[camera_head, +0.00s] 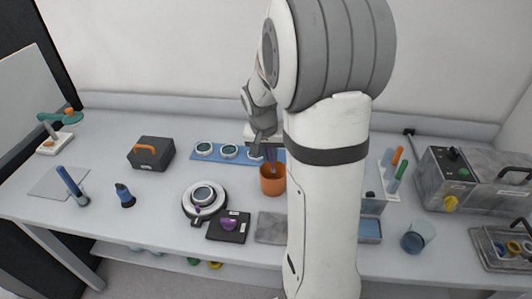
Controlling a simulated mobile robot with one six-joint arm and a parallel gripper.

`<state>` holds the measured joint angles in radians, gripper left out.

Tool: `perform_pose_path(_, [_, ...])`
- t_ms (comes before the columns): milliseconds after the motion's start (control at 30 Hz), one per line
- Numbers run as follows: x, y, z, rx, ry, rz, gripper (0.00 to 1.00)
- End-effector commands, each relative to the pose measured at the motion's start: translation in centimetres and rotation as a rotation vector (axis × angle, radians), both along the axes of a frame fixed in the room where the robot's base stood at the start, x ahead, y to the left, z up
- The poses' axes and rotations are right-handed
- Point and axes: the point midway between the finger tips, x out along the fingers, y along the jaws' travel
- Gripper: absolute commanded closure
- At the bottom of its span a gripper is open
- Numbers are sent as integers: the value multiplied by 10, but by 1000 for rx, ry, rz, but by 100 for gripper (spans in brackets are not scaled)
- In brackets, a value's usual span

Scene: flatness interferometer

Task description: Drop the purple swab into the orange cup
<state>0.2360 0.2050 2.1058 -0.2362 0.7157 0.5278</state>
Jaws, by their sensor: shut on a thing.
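The orange cup (272,185) stands upright on the bench near the middle, just left of my white arm. My gripper (268,146) is above the cup, pointing down, and partly hidden by my arm. It is shut on the thin purple swab (269,160), which hangs down over the cup's mouth. The swab's lower end is at or inside the cup's rim; I cannot tell how deep.
A blue strip with round pieces (229,152) lies behind the cup. A round white stage (205,201), a dark pad with a purple knob (229,225) and a grey plate (270,228) lie nearby. A blue cup (418,237) and a grey instrument (447,180) stand right.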

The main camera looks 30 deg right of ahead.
Motion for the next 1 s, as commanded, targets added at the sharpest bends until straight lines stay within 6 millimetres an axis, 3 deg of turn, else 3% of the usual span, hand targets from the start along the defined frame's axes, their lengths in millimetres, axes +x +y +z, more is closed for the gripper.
perform_pose_path(33, [0,0,-10,0,0,0,100])
perform_pose_path(133, [0,0,-16,0,0,0,100])
perform_pose_path(467, [0,0,-17,0,0,1,100])
perform_pose_path(500, [0,0,-17,0,0,1,85])
perform_pose_path(800, [0,1,-17,0,0,1,60])
perform_pose_path(1000, [0,1,-17,0,0,2,57])
